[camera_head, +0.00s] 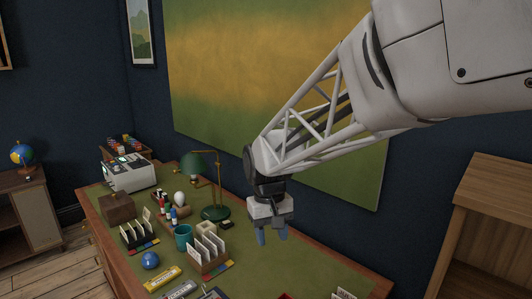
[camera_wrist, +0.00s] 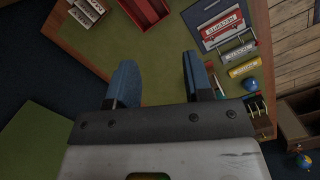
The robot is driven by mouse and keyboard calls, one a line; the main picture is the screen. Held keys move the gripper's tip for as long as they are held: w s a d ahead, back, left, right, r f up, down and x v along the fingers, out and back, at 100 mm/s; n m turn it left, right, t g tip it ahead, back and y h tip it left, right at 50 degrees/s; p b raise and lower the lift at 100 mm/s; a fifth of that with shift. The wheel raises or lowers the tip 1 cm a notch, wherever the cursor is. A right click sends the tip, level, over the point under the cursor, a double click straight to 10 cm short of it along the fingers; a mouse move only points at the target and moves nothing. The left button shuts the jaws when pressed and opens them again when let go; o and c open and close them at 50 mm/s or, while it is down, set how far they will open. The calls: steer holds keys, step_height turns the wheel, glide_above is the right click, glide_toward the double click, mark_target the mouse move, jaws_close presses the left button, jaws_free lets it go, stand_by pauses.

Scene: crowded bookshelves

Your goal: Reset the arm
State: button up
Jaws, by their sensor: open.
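My gripper (camera_head: 271,238) hangs from my arm above the green-topped desk (camera_head: 325,275), to the right of the lamp in the head view. Its two blue fingers point down. In the wrist view my gripper (camera_wrist: 155,80) shows both fingers spread wide apart, with only bare green desk top between them. It is open and holds nothing.
A green lamp (camera_head: 196,168), a teal cup (camera_head: 183,237), card racks (camera_head: 208,253), a blue ball (camera_head: 150,260) and a white machine (camera_head: 130,173) crowd the desk's left. A red tray (camera_wrist: 146,12) shows in the wrist view. A wooden shelf (camera_head: 490,225) stands right.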

steer(key=s+d+m+t, duration=0.2)
steer(key=s+d, duration=0.6)
steer(key=s, duration=0.3)
steer(key=s+d+m+t, duration=0.1)
steer(key=s+d+m, duration=0.1)
steer(key=s+d, duration=0.7)
steer(key=s, duration=0.2)
steer(key=shift+s+r+t, duration=0.35)
steer(key=shift+s+t, duration=0.05)
